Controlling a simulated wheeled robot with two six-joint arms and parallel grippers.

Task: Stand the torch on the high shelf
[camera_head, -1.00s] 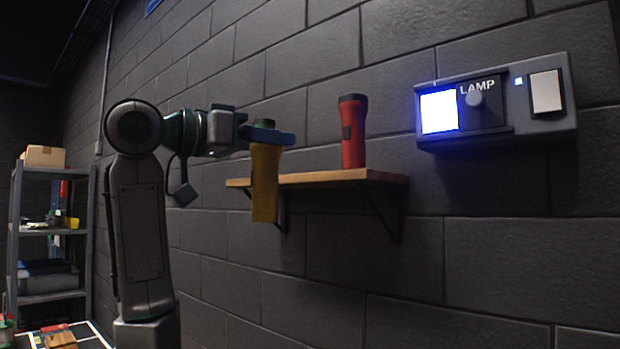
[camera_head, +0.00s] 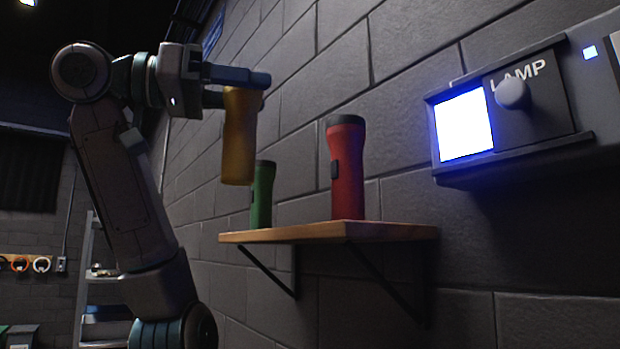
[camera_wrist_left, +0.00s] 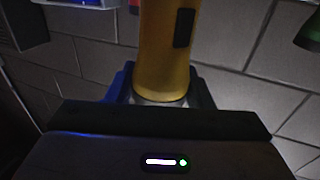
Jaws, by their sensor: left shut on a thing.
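A yellow torch (camera_head: 238,135) hangs nearly upright in my left gripper (camera_head: 245,78), whose jaws are shut around its top end. Its lower end is above the level of the wooden shelf (camera_head: 325,232) and clear of it, toward the shelf's left side. The wrist view shows the yellow torch (camera_wrist_left: 163,50) with a dark switch, between the blue fingers (camera_wrist_left: 160,92). A red torch (camera_head: 347,175) stands upright on the shelf. A green torch (camera_head: 262,195) stands at its left, partly behind the yellow one in the picture. My right gripper is not in view.
A lamp panel (camera_head: 510,95) with a lit blue-white square and a knob is on the block wall, right of the shelf. Two brackets hold the shelf from below. Bare shelf top shows between the green and red torches.

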